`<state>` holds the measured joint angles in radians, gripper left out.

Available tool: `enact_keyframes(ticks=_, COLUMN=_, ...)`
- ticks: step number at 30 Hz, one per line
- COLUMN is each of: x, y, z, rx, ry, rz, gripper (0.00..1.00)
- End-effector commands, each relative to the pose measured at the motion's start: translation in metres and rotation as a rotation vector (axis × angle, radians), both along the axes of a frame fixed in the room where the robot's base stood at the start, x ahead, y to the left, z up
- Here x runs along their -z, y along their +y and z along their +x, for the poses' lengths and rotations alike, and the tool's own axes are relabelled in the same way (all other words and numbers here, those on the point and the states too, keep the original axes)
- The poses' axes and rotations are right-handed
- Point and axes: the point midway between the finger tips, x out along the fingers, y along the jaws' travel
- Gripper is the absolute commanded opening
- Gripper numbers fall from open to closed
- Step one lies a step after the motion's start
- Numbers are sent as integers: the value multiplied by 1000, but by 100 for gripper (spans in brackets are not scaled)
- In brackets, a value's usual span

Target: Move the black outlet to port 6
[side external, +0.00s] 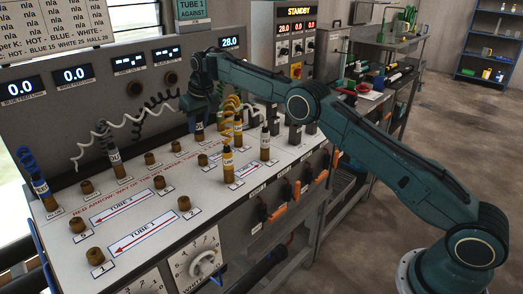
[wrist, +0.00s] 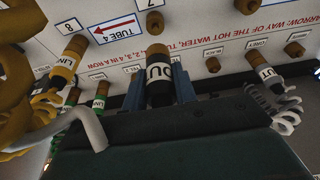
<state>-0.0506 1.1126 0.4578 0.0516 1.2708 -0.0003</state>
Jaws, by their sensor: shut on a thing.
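My gripper (wrist: 158,88) is shut on the black outlet (wrist: 160,72), which has a white label reading "OU" and a brass-coloured end. In the side view, my gripper (side external: 201,112) is over the far-middle part of the bench top, with the outlet (side external: 199,131) below it. I cannot tell whether the outlet is in a port or just above the top. A bare brass port (wrist: 155,22) shows beyond it in the wrist view. I cannot read which port is number 6.
A white outlet (side external: 114,156) stands at the left with a white coiled cable. Yellow-cabled connectors (side external: 228,162) stand close to the right of my gripper. A blue-cabled connector (side external: 43,190) is at the far left. Several bare brass ports, such as one (side external: 160,182), dot the white bench top (side external: 140,190).

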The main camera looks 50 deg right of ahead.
Motion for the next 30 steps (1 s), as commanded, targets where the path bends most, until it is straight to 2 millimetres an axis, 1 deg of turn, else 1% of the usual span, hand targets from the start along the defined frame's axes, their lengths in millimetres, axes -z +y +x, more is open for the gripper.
enact_keyframes(ticks=9, x=23, y=0, z=0, rx=-1, ry=1, rz=0, gripper=0)
enact_keyframes(ticks=15, x=32, y=0, z=0, rx=-1, ry=0, rz=0, gripper=0)
enact_keyframes(ticks=30, x=32, y=0, z=-1, rx=-1, ry=0, rz=0, gripper=0)
